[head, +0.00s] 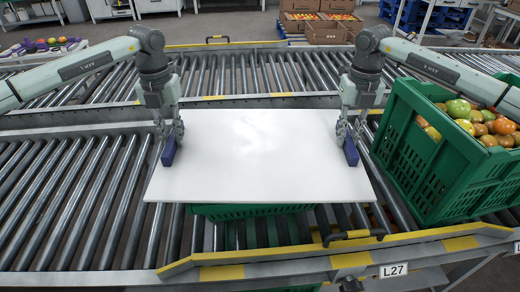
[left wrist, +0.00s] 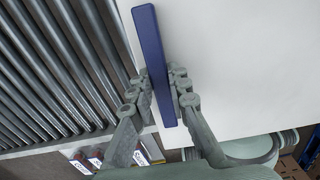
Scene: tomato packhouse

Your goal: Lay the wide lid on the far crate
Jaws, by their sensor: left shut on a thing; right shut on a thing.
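The wide lid (head: 258,165) is a flat white panel with a blue grip at its left and right ends. My left gripper (head: 172,138) is shut on the left blue grip, which also shows between the fingers in the left wrist view (left wrist: 152,50). My right gripper (head: 347,138) is shut on the right blue grip. The lid looks level and covers most of a green crate (head: 252,210), whose front edge shows below the lid's near edge. I cannot tell whether the lid touches that crate. Which crate is the far one is not clear.
A green crate (head: 425,185) full of tomatoes stands close to the right of the lid. Roller conveyor (head: 65,195) lies bare on the left. A yellow-marked rail (head: 340,245) runs along the front, with a label L27. Cardboard boxes of tomatoes (head: 325,32) stand at the back.

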